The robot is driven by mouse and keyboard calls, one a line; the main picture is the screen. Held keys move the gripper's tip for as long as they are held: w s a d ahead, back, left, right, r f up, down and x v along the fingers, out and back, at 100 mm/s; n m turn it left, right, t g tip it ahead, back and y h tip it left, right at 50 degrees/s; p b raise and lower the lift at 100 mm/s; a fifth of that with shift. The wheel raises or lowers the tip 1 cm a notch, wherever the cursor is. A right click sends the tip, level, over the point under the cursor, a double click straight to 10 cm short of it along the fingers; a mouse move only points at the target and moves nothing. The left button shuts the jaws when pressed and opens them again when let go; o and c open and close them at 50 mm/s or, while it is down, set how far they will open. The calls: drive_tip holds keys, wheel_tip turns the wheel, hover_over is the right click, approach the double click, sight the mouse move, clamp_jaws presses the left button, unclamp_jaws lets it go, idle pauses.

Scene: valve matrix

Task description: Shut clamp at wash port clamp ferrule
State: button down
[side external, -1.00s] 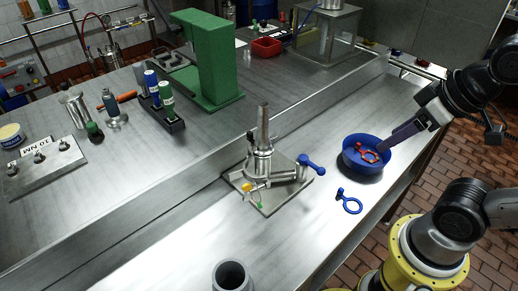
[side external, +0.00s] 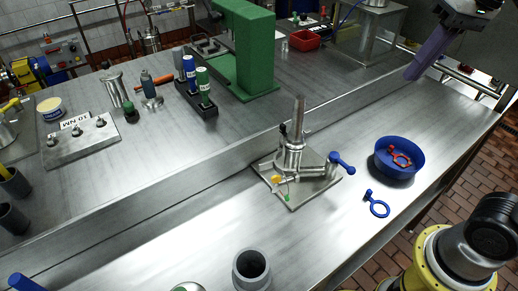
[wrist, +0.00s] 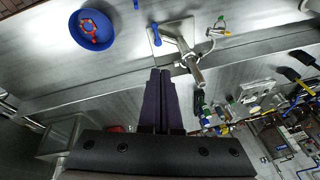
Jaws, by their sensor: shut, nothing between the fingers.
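A steel valve assembly (side external: 289,160) stands upright on a square base plate (side external: 304,196) on the bench. A blue-handled lever (side external: 342,162) sticks out at its right. A small fitting with a yellow part (side external: 276,179) and a green tip sits at its front left; I cannot tell whether a clamp there is open or closed. The assembly also shows in the wrist view (wrist: 187,62), with a looped metal part (wrist: 214,33) beside it. My gripper (side external: 411,76) has long purple fingers, shut and empty, raised behind the blue bowl and clear of the valve. Its fingertips (wrist: 160,71) show together in the wrist view.
A blue bowl (side external: 398,172) holds a red ring clamp (side external: 400,157). A blue ring clamp (side external: 378,207) lies on the bench beside it. A grey cup (side external: 251,271) stands at the front. A raised ledge runs behind the valve, with a green press (side external: 246,50) beyond. Bench left of the valve is clear.

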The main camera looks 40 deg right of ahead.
drive_tip(key=w+a+r+g, duration=0.2)
drive_tip(key=w+a+r, duration=0.15)
drive_tip(key=w, duration=0.55)
drive_tip(key=w+a+f+g, duration=0.3)
drive_tip(key=w+a+f, duration=0.7)
drive_tip(key=w+a, duration=0.25)
drive_tip(key=s+a+f, duration=0.1)
drive_tip(key=s+f, duration=0.1)
drive_tip(key=f, duration=0.5)
drive_tip(key=s+a+f+n+g, duration=0.1)
drive_tip(key=s+a+f, duration=0.1)
drive_tip(key=f, duration=0.5)
drive_tip(key=shift+s+a+f, duration=0.3)
drive_tip(key=shift+s+f, duration=0.05)
drive_tip(key=shift+s, duration=0.3)
